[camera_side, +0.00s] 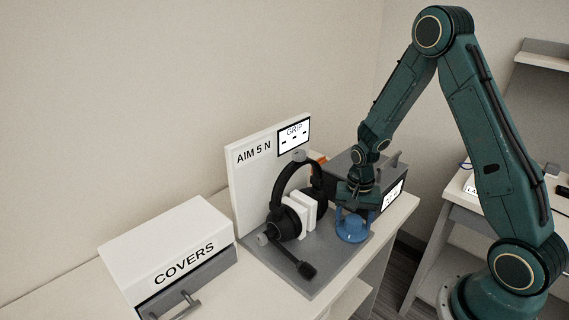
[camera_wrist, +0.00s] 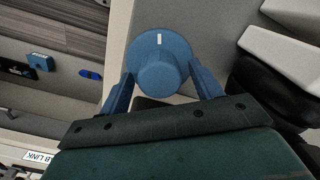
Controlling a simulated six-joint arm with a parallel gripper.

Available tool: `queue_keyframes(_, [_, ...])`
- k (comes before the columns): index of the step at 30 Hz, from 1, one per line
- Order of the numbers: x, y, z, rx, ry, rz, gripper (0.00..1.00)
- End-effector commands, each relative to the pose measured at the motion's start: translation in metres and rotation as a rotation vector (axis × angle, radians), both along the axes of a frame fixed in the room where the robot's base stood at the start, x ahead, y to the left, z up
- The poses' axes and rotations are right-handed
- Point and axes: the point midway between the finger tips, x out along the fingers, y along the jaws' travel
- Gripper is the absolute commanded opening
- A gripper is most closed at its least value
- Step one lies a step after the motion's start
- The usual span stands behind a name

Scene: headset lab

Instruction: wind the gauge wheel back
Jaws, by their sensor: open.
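The gauge wheel (camera_side: 352,229) is a blue round knob on the grey base plate, in front of the headset. In the wrist view the wheel (camera_wrist: 160,62) shows a wide disc with a white mark near its rim and a narrower hub. My gripper (camera_side: 352,210) is right above the wheel, pointing down. In the wrist view its two blue fingers (camera_wrist: 162,88) stand open on either side of the hub, with no clear contact. The black headset (camera_side: 288,199) sits on the rig with white blocks between its ear cups. The display (camera_side: 294,135) reads GRIP with dashes.
A white panel marked AIM 5 N (camera_side: 250,165) stands behind the headset. A COVERS box (camera_side: 175,255) with a drawer handle is at left. A dark grey box (camera_side: 368,165) with a lit screen stands close behind my gripper. The table's front edge is near the wheel.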

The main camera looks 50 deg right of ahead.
Motion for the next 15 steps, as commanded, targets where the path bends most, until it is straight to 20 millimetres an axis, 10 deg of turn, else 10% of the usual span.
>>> queue_keyframes(4, [0.0,0.0,0.0001,0.0,0.0,0.0,0.62])
queue_keyframes(11, [0.0,0.0,0.0002,0.0,0.0,0.0,0.2])
queue_keyframes(15, [0.0,0.0,0.0002,0.0,0.0,0.002,0.2])
